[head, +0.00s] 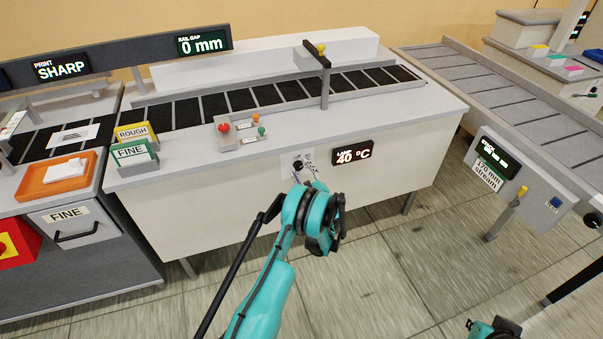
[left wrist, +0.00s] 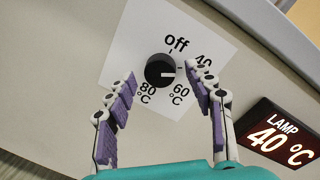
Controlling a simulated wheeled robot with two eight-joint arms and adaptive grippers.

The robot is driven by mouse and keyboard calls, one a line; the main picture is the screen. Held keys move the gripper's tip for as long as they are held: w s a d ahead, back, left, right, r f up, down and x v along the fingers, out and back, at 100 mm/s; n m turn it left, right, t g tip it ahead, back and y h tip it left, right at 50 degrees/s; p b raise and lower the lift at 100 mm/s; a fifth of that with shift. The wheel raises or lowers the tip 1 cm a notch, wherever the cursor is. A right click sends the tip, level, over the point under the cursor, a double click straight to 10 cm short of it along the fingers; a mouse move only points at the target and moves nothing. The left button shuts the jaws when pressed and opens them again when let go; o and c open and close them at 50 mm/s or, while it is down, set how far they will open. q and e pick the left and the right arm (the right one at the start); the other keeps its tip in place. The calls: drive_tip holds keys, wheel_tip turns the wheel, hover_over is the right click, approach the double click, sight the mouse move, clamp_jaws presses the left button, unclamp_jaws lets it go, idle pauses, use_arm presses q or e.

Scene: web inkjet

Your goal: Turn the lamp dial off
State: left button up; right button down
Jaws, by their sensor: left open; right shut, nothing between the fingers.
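The lamp dial is a round black knob on a white label on the cream cabinet front, in the left wrist view (left wrist: 160,70) and in the head view (head: 298,165). The label reads off at the top, then 40, 60 and 80 °C. The knob's white mark points right, between the 40 and 60 lettering. The lamp display (head: 352,153) reads 40 °C. My left gripper (head: 306,181) is open, its purple-padded fingers (left wrist: 160,84) either side of the knob; contact cannot be told. My right gripper (head: 494,328) is partly cut off at the bottom edge, its fingers unclear.
Above the dial, the cabinet top holds a small grey control block (head: 242,129) with red, orange and green knobs. FINE and ROUGH cards (head: 134,152) and an orange tray (head: 55,176) are left. A panel on a stand (head: 520,190) is right. Open floor lies between.

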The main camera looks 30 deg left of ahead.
use_arm(q)
drive_tip(key=shift+w+a, duration=0.1)
drive_tip(key=shift+a, duration=0.05)
drive_tip(key=c, duration=1.2)
drive_tip(key=shift+o, duration=0.2)
drive_tip(key=shift+r+n, duration=0.1)
drive_tip(key=shift+n, duration=0.3)
drive_tip(key=n, duration=0.5)
drive_tip(key=n+h, duration=0.1)
drive_tip(key=n, duration=0.4)
drive_tip(key=shift+r+n, duration=0.1)
drive_tip(key=shift+n, duration=0.2)
